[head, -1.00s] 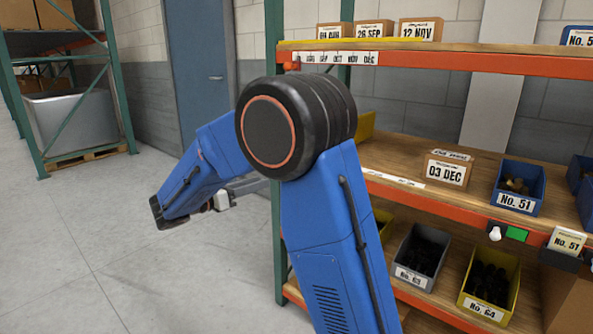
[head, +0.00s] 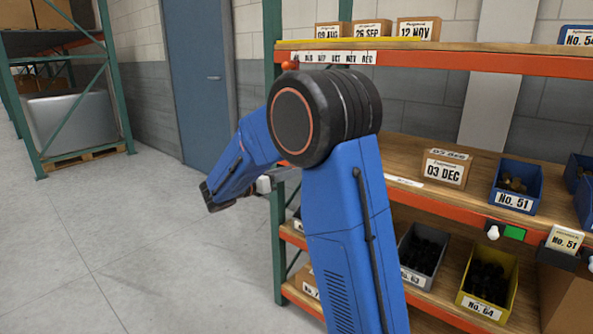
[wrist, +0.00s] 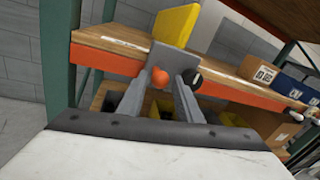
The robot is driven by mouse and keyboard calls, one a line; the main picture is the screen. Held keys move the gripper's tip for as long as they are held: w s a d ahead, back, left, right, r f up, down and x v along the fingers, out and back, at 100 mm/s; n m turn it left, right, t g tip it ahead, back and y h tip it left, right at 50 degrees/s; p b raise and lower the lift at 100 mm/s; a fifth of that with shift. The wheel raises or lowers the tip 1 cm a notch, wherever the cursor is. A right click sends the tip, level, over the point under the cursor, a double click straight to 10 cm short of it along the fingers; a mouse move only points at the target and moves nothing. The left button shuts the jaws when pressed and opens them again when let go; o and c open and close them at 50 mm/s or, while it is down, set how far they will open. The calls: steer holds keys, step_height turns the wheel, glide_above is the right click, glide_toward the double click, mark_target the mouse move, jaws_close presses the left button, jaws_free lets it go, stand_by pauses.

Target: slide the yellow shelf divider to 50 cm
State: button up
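The yellow shelf divider (wrist: 176,25) shows in the wrist view, standing on the wooden shelf behind a grey plate (wrist: 168,58) at the shelf's front edge. An orange ball knob (wrist: 160,78) sits in front of the plate, and a black knob (wrist: 191,76) shows to its right. My gripper (wrist: 161,92) is open in the wrist view, its two grey fingers apart and pointing at the plate. The orange knob appears between them; contact cannot be told. The 50 cm mark is not readable.
The wooden shelf (head: 398,150) holds a 03 DEC box (head: 445,169) and a blue No. 51 bin (head: 515,185). Bins stand below, and the upper shelf's orange beam (head: 450,62) hangs above. Floor to the left is clear.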

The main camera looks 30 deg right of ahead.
steer(key=shift+w+d, duration=0.15)
steer(key=shift+d, duration=0.7)
steer(key=shift+w+d, duration=0.1)
steer(key=shift+d, duration=0.7)
steer(key=shift+c, duration=0.6)
